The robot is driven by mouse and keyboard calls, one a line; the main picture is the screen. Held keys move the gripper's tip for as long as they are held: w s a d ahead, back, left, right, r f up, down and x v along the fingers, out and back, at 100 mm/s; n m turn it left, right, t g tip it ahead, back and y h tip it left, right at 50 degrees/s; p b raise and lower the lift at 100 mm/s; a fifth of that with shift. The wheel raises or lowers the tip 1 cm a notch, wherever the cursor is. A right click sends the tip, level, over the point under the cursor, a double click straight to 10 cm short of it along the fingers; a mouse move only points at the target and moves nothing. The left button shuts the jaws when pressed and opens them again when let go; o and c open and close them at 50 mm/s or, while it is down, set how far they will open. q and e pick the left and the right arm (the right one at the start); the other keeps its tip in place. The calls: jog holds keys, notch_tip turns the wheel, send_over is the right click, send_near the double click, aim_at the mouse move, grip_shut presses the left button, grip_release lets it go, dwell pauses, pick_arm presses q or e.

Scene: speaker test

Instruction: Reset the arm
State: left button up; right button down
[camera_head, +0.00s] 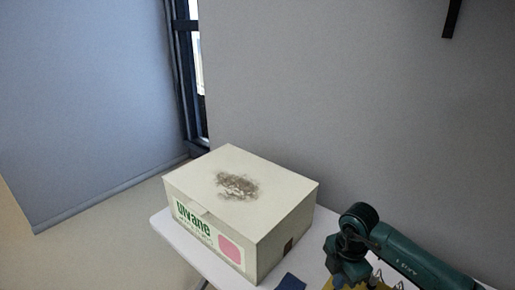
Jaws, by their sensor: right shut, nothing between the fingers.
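My right arm, dark green, comes in from the lower right of the head view. My right gripper (347,277) hangs at the bottom edge, pointing down, shut with nothing held. It is to the right of a large cream box and apart from it; its lower end is hard to make out. My left gripper is not in view.
The closed cream box (255,190), with green lettering, a pink square and a dark smudge on top, stands on a white table (185,247). A dark blue item (291,282) and a yellow item (328,284), partly hidden, lie near my right gripper. Grey walls stand behind.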

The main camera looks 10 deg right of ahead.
jog(key=s+a+r+n+y, duration=0.1)
jog(key=s+a+n+y, duration=0.15)
jog(key=a+y, duration=0.45)
jog(key=s+a+n+y, duration=0.1)
jog(key=s+a+y, duration=0.3)
jog(key=a, duration=0.8)
jog(key=a+r+m+t+y, duration=0.3)
jog(key=a+r+t+y, duration=0.1)
jog(key=r+t+y, duration=0.15)
jog(key=w+d+f+m+t+h, duration=0.1)
jog(key=w+d+m+t+h, duration=0.2)
jog(key=d+m+t+h, duration=0.65)
jog(key=s+d+f+m+g+h, duration=0.1)
jog(key=s+f+m+g+h, duration=0.1)
jog(key=s+f+m, duration=0.2)
jog(key=s+d+f+m+g+h, duration=0.1)
jog(key=s+f+m, duration=0.3)
jog(key=f, duration=0.6)
jog(key=shift+s+d+m+g+h, duration=0.35)
jog(key=shift+s+g+h, duration=0.25)
jog(key=shift+s+g, duration=0.25)
jog(key=shift+f, duration=0.1)
